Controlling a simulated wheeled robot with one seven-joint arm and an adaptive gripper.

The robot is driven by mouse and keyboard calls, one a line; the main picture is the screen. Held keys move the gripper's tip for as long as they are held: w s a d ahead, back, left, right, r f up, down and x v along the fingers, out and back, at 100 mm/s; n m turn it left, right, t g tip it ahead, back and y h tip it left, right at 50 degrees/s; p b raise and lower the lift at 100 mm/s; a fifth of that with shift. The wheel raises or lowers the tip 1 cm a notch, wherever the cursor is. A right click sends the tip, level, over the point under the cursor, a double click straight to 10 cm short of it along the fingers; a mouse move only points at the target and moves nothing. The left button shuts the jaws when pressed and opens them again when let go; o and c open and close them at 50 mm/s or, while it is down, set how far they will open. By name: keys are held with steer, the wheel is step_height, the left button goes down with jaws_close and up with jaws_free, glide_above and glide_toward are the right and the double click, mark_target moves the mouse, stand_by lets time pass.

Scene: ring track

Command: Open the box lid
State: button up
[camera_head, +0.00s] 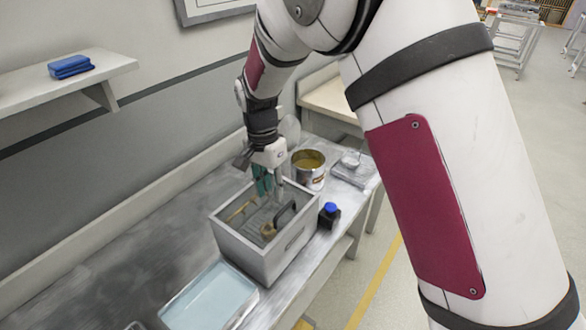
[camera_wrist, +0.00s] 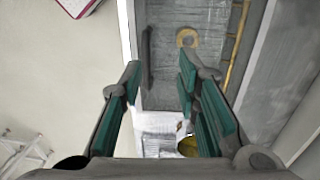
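The grey box (camera_head: 257,258) stands on the metal bench. Its black handle (camera_head: 285,213) lies along the right side of the top. I cannot tell whether a clear lid covers the box or its top is open. A yellow roll and a brass-coloured rod show within the box outline. My gripper (camera_head: 270,188) points down over the far part of the box. In the wrist view my gripper (camera_wrist: 160,70) is open with teal pads, and nothing is between the fingers. The handle (camera_wrist: 148,55) appears beyond the fingertips, in line with the gap, with no contact visible.
A can with yellow contents (camera_head: 308,170) stands just behind the box. A dark bottle with a blue cap (camera_head: 328,214) stands at its right. A pale blue tray (camera_head: 210,298) lies in front. A wall shelf (camera_head: 95,79) holds a blue item. The bench at left is clear.

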mark_target(281, 211)
steer(key=d+f, duration=0.1)
steer(key=s+f+t+y, duration=0.1)
steer(key=f, duration=0.1)
steer(key=d+f+y, duration=0.1)
steer(key=f, duration=0.1)
steer(key=shift+s+d+t, duration=0.3)
steer(key=shift+s, duration=0.05)
step_height(281, 211, up, 13)
steer(key=s+d, duration=0.1)
steer(key=d, duration=0.1)
steer(key=shift+s+r+b, duration=0.2)
steer(key=shift+s+b, duration=0.15)
